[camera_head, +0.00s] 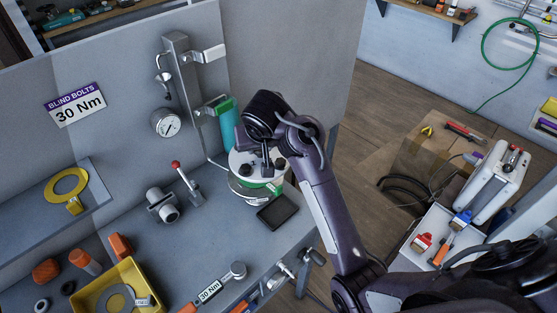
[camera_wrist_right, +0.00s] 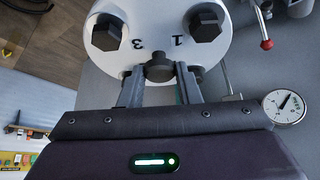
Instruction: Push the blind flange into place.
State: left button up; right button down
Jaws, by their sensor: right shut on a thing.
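The blind flange is a pale round plate (camera_head: 243,161) on top of a flanged body at the bench's right end, in the head view. A green band (camera_head: 272,186) shows at its side. In the right wrist view the plate (camera_wrist_right: 160,25) fills the top, with dark hex bolt heads and the numbers 3 and 1. My right gripper (camera_wrist_right: 160,72) is shut on the dark knob (camera_wrist_right: 159,68) at the plate's edge, one finger each side. My right arm covers part of the plate in the head view. Whether the plate sits flush is hard to tell. My left gripper is out of view.
A yellow bin (camera_head: 118,285) and wrench (camera_head: 218,288) lie further left.

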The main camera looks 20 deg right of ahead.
jog(key=w+n, duration=0.1)
jog(key=w+a+r+p, duration=0.1)
jog(key=w, duration=0.1)
jog(key=w+a+n+y+p, duration=0.1)
jog(key=shift+w+a+r+n, duration=0.15)
jog(key=shift+a+n, duration=0.1)
jog(key=shift+n, duration=0.05)
jog(key=shift+w+a+n+y+p, duration=0.3)
jog(key=shift+a+n+y+p, duration=0.1)
jog(key=shift+n+p, duration=0.25)
jog(key=shift+w+n+p, duration=0.2)
jog(key=shift+n+p, duration=0.05)
jog(key=shift+p, duration=0.1)
jog(key=shift+d+f+n+y+p, duration=0.2)
jog(key=shift+f+n+y+p, duration=0.1)
jog(key=shift+f+p, duration=0.25)
jog(key=shift+d+f+p, duration=0.2)
jog(key=shift+p, duration=0.15)
jog(key=shift+s+d+f+n+p, duration=0.6)
jog(key=shift+s+d+f, duration=0.1)
jog(key=shift+d, duration=0.15)
jog(key=shift+d+f+y, duration=0.25)
jog(key=shift+f+y, duration=0.05)
jog(key=shift+s, duration=0.1)
